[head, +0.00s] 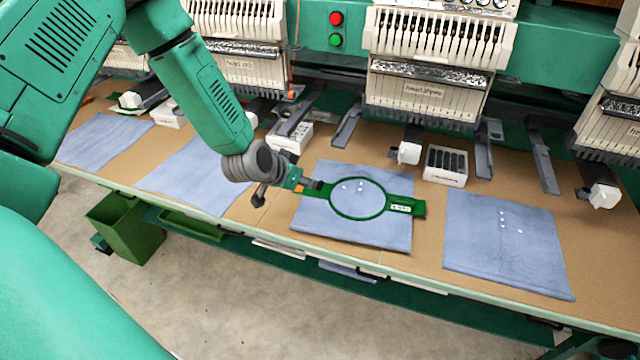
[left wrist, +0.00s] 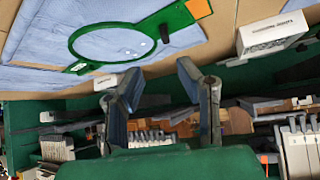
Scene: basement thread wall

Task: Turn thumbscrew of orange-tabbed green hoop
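The green hoop (head: 357,219) lies flat on a blue cloth panel (head: 350,238) on the table, with a white label on its right arm. Its orange tab (left wrist: 198,8) is on the other arm, at the top right of the left wrist view. The thumbscrew (left wrist: 164,33), a small dark knob, sits at the hoop's rim beside that arm. My left gripper (left wrist: 160,70) is open and empty; its fingers are apart and the knob appears beyond their tips. In the head view my left gripper (head: 290,187) is at the hoop's left end, partly covering it. My right gripper is not in view.
Embroidery machine heads (head: 428,65) hang over the back of the table. White boxes (head: 446,166) and grey brackets (head: 545,160) stand behind the hoop. Another blue cloth (head: 505,255) lies at the right. A green bin (head: 128,226) stands on the floor below the table edge.

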